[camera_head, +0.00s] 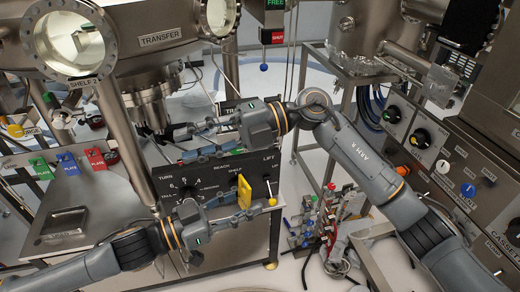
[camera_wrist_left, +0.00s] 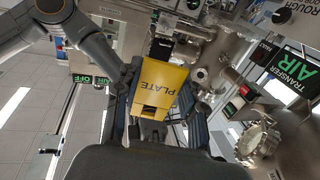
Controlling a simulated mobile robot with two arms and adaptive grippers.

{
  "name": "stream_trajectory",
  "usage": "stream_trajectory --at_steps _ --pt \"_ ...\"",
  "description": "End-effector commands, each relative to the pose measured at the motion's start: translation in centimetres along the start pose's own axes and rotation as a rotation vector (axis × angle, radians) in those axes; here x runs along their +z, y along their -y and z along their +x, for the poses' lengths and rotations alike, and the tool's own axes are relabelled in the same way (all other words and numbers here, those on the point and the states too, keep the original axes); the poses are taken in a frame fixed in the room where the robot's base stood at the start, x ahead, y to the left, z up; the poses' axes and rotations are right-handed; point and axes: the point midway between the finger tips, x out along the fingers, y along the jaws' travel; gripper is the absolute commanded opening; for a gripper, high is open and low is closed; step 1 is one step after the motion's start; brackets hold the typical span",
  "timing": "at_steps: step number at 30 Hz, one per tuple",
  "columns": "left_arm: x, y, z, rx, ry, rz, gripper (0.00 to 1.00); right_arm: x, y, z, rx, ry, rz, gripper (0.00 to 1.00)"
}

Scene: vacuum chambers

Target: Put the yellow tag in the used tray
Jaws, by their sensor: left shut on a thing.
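The yellow tag (camera_head: 245,191) is held upright at the tips of my left gripper (camera_head: 254,206), in front of the dark dial panel. In the left wrist view the yellow tag (camera_wrist_left: 160,88) fills the middle, with the word PLATE upside down on it. My left gripper is shut on it. My right gripper (camera_head: 178,144) comes in from the right above it, with its fingers apart and nothing seen between them.
A black panel with dials (camera_head: 200,188) stands close behind my left gripper. Red, blue and green tags, the blue one (camera_head: 68,164) in the middle, are at the left bench. A steel chamber (camera_head: 140,40) hangs above. Cables and small fittings (camera_head: 318,215) stand right of the panel.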

Motion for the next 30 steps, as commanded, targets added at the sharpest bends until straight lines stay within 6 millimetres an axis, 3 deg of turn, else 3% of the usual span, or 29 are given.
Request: stream_trajectory --at_steps 1,3,6,12,15,18,23,30 --pt "0.0 0.0 0.0 0.0 0.0 0.0 0.17 -2.0 -0.5 0.4 -0.135 -0.033 -0.083 0.32" --pt "0.0 0.0 0.0 0.0 0.0 0.0 0.17 -4.2 -0.2 0.3 -0.325 -0.058 -0.17 0.32" --pt "0.0 0.0 0.0 0.0 0.0 0.0 0.17 -6.3 0.5 -0.9 -0.598 -0.048 -0.284 0.32" --pt "0.0 0.0 0.0 0.0 0.0 0.0 0.17 -7.8 0.9 -5.4 -1.044 0.089 -0.441 0.32" --pt "0.0 0.0 0.0 0.0 0.0 0.0 0.17 -7.9 0.5 -7.4 -1.182 0.166 -0.485 0.32" --pt "0.0 0.0 0.0 0.0 0.0 0.0 0.17 -8.0 0.2 -8.7 -1.263 0.22 -0.508 0.32" --pt "0.0 0.0 0.0 0.0 0.0 0.0 0.17 -7.8 0.5 -9.3 -1.305 0.25 -0.518 0.32" --pt "0.0 0.0 0.0 0.0 0.0 0.0 0.17 -6.1 3.8 -8.2 -1.302 0.247 -0.515 0.32"
